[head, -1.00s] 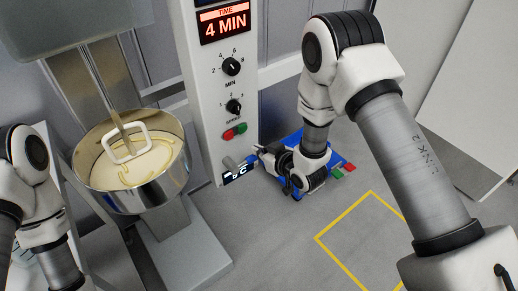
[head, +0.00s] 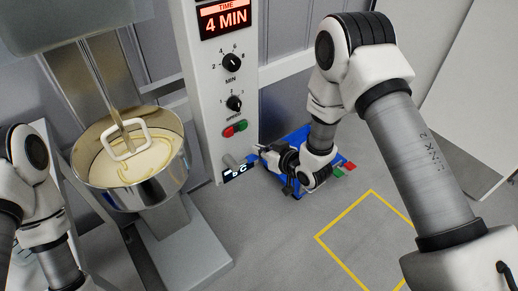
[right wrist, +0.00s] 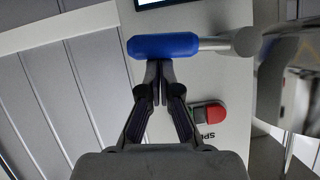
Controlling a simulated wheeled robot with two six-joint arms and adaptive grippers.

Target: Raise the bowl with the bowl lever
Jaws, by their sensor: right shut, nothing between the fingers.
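The mixer bowl (head: 178,182) holds pale cream with a wire-like beater frame (head: 108,152) standing in it, in the head view. The bowl lever has a blue handle (right wrist: 163,45) on a metal rod (right wrist: 214,45) in the right wrist view. It comes out low on the mixer's white column. My right gripper (right wrist: 157,72) is shut and empty, its fingertips right at the handle's edge; whether they touch it I cannot tell. In the head view this gripper (head: 268,158) is beside the lever's end. My left arm is at the left edge; its gripper is not visible.
The column carries a time display (head: 223,18), two knobs (head: 231,62) and red and green buttons (head: 236,127). A blue item (head: 301,137) is behind my right gripper. The yellow-outlined floor square (head: 370,191) is clear.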

